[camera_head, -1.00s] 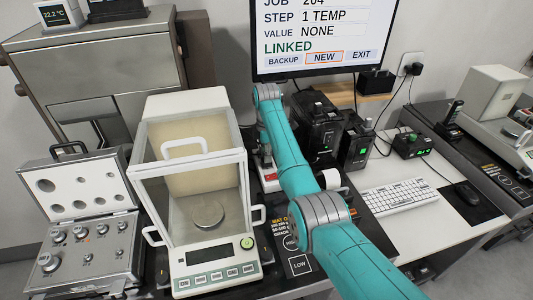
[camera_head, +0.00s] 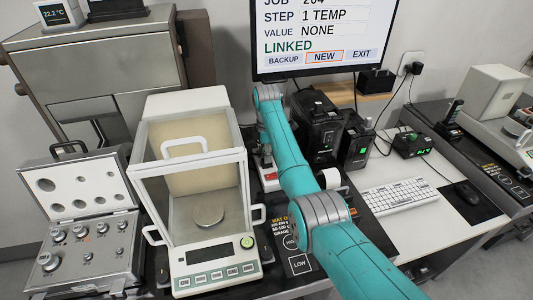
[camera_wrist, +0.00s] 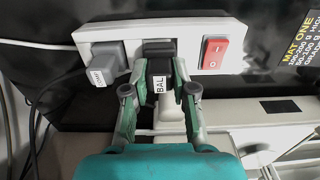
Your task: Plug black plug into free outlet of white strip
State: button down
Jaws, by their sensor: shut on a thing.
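The white strip (camera_wrist: 190,32) runs across the top of the wrist view, with a red rocker switch (camera_wrist: 222,53) at its right end. A grey plug (camera_wrist: 105,66) with a label sits in its left outlet. The black plug (camera_wrist: 160,84), labelled BAL, is between the fingers of my gripper (camera_wrist: 159,92), which is shut on it. The plug lines up with the strip's middle position, right at its face; I cannot tell how deep it sits. In the head view, the strip (camera_head: 270,185) shows partly beside my arm, left of it.
The glass-walled balance (camera_head: 213,272) stands left of the strip. Black power units (camera_head: 322,130) stand right of my arm. A dark mat with printed text (camera_wrist: 298,45) lies right of the strip. Dark cables (camera_wrist: 35,110) hang at the left of the wrist view.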

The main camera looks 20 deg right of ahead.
jog(key=shift+f, duration=0.6)
jog(key=c, duration=0.9)
grip_release()
jog(key=shift+o, duration=0.2)
notch_tip(320, 180, up, 11)
jog(key=shift+s+r, duration=0.1)
jog(key=shift+r, duration=0.35)
